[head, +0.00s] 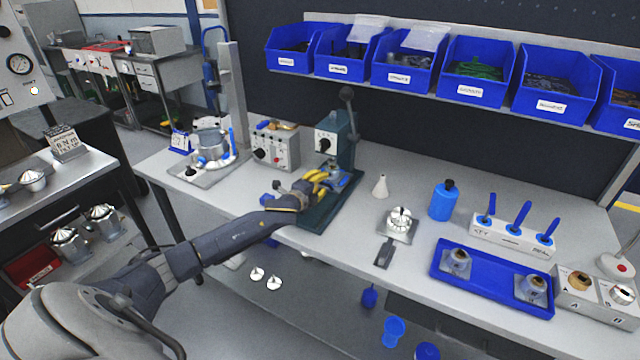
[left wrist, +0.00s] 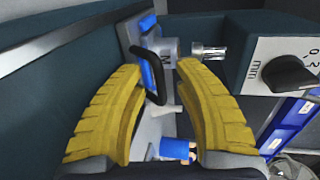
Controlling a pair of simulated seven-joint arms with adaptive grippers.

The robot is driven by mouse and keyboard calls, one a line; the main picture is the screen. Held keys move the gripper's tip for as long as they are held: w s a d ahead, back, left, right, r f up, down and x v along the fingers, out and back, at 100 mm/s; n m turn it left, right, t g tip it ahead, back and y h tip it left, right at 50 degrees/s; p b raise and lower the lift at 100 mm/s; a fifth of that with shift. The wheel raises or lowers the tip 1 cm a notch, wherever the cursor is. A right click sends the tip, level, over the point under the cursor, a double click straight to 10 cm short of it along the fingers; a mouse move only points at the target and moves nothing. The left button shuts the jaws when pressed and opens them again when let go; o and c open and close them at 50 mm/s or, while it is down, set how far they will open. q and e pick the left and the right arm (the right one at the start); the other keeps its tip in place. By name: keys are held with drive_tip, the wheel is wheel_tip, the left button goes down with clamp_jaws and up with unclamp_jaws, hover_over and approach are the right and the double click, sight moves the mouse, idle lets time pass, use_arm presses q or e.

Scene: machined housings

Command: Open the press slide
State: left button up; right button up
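The press (head: 342,140) is a dark teal machine with a grey dial box, a lever and a green base plate (head: 318,215). My left gripper (head: 322,180), with yellow fingers, reaches in low at the front of the press. In the left wrist view the gripper (left wrist: 160,72) is open. A black bar handle (left wrist: 150,78) on a light metal slide (left wrist: 158,125) shows in the gap between the fingers; I cannot tell whether either finger touches it. Blue parts sit beside the handle and lower on the slide. The fingers partly hide the slide. My right gripper is not in view.
A grey control box (head: 276,147) stands just left of the press. A white cone bottle (head: 380,186), a small metal fixture (head: 399,222) and a blue bottle (head: 443,200) stand to its right. A blue tray (head: 490,284) lies farther right. Blue bins hang above.

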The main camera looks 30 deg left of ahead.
use_arm(q)
clamp_jaws()
idle(0.3)
drive_tip(key=shift+d, duration=0.1)
